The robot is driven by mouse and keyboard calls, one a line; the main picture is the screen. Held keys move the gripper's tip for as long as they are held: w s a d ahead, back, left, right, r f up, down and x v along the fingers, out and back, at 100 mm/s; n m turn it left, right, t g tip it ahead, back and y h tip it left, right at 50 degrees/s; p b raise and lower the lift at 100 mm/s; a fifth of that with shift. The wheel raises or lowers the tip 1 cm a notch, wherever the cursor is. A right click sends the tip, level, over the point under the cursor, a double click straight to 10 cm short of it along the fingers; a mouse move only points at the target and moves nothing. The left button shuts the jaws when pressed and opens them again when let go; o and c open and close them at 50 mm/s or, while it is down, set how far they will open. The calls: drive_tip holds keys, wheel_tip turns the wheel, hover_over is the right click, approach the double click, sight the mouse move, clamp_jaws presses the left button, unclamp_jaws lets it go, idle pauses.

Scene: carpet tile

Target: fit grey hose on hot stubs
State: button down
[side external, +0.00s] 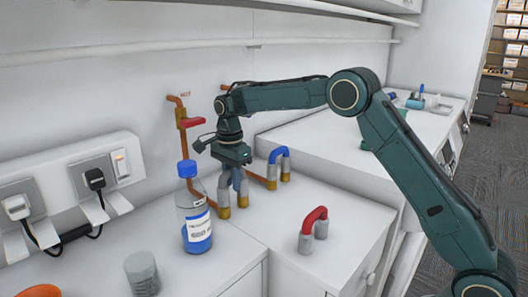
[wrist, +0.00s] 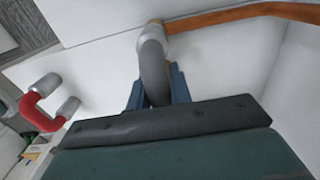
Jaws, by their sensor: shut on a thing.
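My gripper (side external: 236,168) is shut on the grey hose (side external: 224,188), pointing down at the bench top. The hose is a grey bend that also shows between the fingers in the wrist view (wrist: 152,72). Its two legs hang down in line with the two brass hot stubs (side external: 224,212), at the foot of the copper pipe with the red valve (side external: 188,122) marked HOT. The leg ends meet the stub tops or are very close; I cannot tell how far they are seated. The top of the hose is hidden by my gripper.
A blue hose (side external: 278,153) sits on other stubs just right. A red hose (side external: 315,216) with grey ends stands on the bench at front right. A blue-capped bottle (side external: 194,215) stands close left, with a grey container (side external: 142,272) farther forward. Sockets (side external: 95,178) are on the left wall.

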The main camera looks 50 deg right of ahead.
drive_tip(key=c, duration=1.2)
unclamp_jaws()
wheel_tip(320, 180, up, 14)
drive_tip(key=shift+f, duration=0.1)
